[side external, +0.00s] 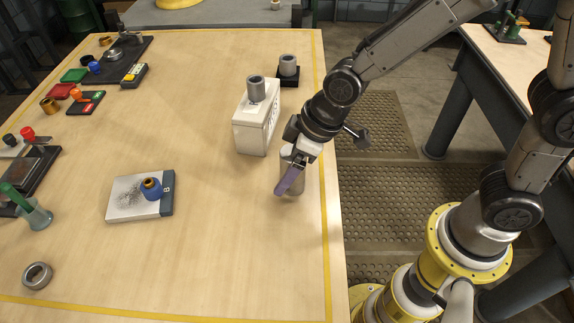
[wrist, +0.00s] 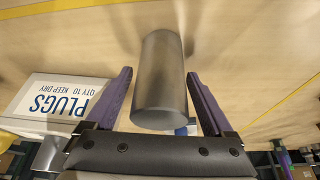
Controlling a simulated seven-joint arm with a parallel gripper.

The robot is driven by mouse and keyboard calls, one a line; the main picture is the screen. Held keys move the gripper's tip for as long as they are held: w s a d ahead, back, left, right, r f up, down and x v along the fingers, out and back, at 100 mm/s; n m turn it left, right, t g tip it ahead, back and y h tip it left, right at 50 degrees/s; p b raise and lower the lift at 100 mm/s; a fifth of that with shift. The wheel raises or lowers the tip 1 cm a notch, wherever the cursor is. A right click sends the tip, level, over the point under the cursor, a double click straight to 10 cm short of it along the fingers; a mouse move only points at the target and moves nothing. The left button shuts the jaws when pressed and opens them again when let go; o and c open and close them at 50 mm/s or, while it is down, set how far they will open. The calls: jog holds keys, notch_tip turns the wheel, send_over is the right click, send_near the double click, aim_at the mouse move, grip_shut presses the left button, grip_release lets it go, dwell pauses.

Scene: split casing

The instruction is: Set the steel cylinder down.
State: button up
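The steel cylinder (wrist: 162,75) is a plain grey cylinder between the two purple fingers of my gripper (wrist: 160,72) in the wrist view. A narrow gap shows between it and each finger, so my gripper is open around it. In the side view the cylinder (side external: 298,184) is upright at the table's right side, partly hidden by a finger of my gripper (side external: 291,181). Its lower end appears to be on the table top (side external: 235,230).
A white box (side external: 255,125) marked PLUGS stands close behind, with a grey cylinder (side external: 256,90) on top. Another grey cylinder (side external: 288,65) sits in a black block.

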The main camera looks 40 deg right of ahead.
jog(key=shift+r, duration=0.1)
jog(key=shift+r, duration=0.3)
jog(key=v, duration=1.2)
jog(key=s+d+r+m+t+h, duration=0.1)
jog(key=s+d+m+h, duration=0.1)
jog(key=s+d+m, duration=0.5)
jog(key=s+d, duration=0.5)
jog(key=d, duration=0.4)
jog(key=shift+s+t+h, duration=0.3)
jog(key=shift+t+h, duration=0.1)
